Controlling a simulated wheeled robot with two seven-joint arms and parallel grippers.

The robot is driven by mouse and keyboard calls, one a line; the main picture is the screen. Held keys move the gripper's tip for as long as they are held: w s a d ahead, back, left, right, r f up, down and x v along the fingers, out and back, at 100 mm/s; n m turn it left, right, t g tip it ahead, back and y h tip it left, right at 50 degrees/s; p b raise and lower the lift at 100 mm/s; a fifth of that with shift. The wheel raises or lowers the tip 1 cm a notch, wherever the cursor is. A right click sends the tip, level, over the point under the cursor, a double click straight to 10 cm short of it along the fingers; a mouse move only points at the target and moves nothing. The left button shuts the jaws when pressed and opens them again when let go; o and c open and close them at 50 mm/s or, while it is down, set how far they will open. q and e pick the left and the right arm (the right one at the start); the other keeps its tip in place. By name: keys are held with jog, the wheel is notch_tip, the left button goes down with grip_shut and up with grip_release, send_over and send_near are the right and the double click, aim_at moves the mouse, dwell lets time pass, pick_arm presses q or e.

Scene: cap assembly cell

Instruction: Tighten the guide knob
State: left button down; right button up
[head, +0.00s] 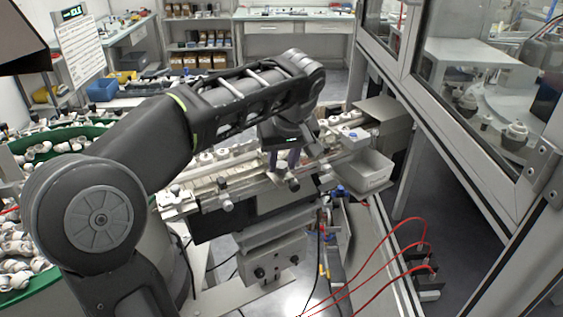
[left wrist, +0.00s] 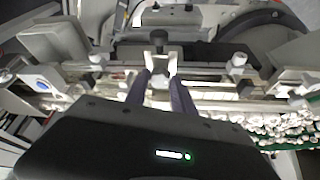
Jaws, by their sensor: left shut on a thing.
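The guide rail and conveyor (head: 240,180) run across the middle of the head view, with small white caps along them. My left gripper (head: 287,172) reaches down over the near side of the rail. It is shut on the guide knob, a small dark knob (head: 293,184) on a pale bracket at the near edge. In the left wrist view, the two fingers of my left gripper (left wrist: 160,68) come together at the pale bracket, with the dark knob (left wrist: 159,38) at their tips. The fingers partly hide the contact. My right gripper is not in view.
Other grey knobs (head: 226,205) stand along the rail. A green-edged bowl of white parts (head: 60,135) is at left, a light bin (head: 362,172) at right. Red hoses (head: 350,270) loop in front. A glass-walled cabinet frame (head: 470,165) closes the right side.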

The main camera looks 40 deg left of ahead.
pick_arm(q)
jog(key=shift+n, duration=0.3)
jog(key=c, duration=1.3)
grip_release()
jog(key=shift+c, duration=0.2)
jog(key=shift+s+d+r, duration=0.1)
jog(key=shift+d+r, duration=0.1)
jog(key=shift+r, duration=0.35)
jog(key=p+v, duration=0.3)
jog(key=v, duration=0.3)
jog(key=shift+d+r+p, duration=0.2)
jog(key=shift+r+p, duration=0.1)
jog(key=shift+p, duration=0.3)
